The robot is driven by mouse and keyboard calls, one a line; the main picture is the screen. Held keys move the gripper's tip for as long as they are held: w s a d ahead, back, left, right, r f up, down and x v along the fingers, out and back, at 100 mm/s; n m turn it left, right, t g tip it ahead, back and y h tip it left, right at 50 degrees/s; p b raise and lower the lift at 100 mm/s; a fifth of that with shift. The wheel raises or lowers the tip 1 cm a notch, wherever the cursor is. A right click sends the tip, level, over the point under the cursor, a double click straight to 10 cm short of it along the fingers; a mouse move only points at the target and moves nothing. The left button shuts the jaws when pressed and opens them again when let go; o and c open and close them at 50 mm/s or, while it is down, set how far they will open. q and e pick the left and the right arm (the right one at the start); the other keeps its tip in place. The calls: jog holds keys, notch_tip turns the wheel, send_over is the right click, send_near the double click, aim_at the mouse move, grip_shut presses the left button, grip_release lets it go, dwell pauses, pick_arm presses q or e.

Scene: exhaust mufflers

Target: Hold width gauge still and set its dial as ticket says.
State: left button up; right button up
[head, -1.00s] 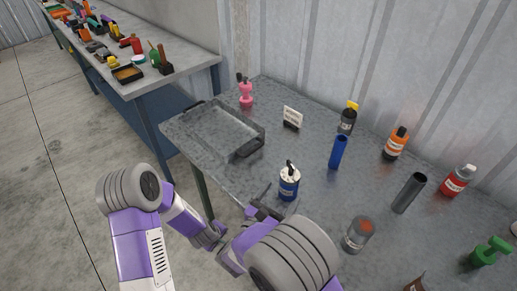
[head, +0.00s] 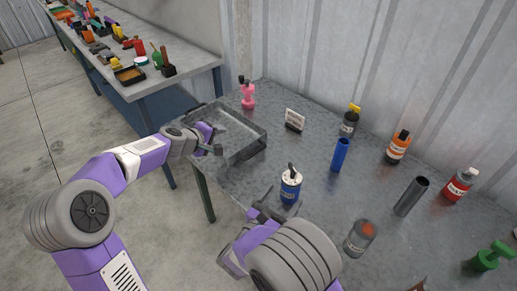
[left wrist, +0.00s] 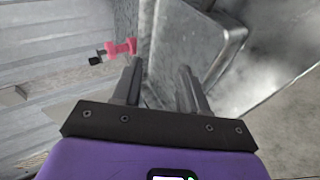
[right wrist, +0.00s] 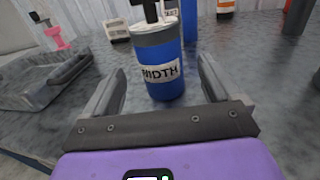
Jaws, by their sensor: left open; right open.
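The width gauge is a blue cylinder (head: 290,189) with a white top and a dark knob, upright on the table. The right wrist view shows its "WIDTH" label on the blue body (right wrist: 163,75). My right gripper (right wrist: 160,92) is open, its fingers pointing at the gauge with the gauge ahead between them. My left gripper (head: 218,149) is open and empty over the grey tray; it also shows in the left wrist view (left wrist: 160,75). The ticket, a small white card (head: 294,119), stands at the back of the table; its writing is too small to read.
The grey tray (head: 262,135) lies at the table's left end, with a pink figure-like item (head: 247,97) behind it. A blue tube (head: 339,155), a dark tube (head: 411,195), a clear jar (head: 360,238) and several bottles stand to the right. Bare tabletop surrounds the gauge.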

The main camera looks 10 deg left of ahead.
aim_at(294, 182)
jog(key=shift+w, duration=0.1)
jog(key=shift+w+d, duration=0.2)
jog(key=shift+w, duration=0.1)
jog(key=x, duration=0.6)
jog(key=shift+w+d, duration=0.15)
jog(key=shift+w, duration=0.15)
pick_arm(q)
jog(key=s+d+r+m+g+h, duration=0.3)
jog(key=s+d+m, duration=0.3)
jog(key=m, duration=0.8)
jog(key=s+d+r+m+g+h, duration=0.3)
jog(key=s+d+r+m+g, duration=0.3)
jog(key=d+m, duration=0.4)
jog(key=m, duration=0.4)
jog(key=shift+s+r, duration=0.25)
jog(key=shift+s, duration=0.15)
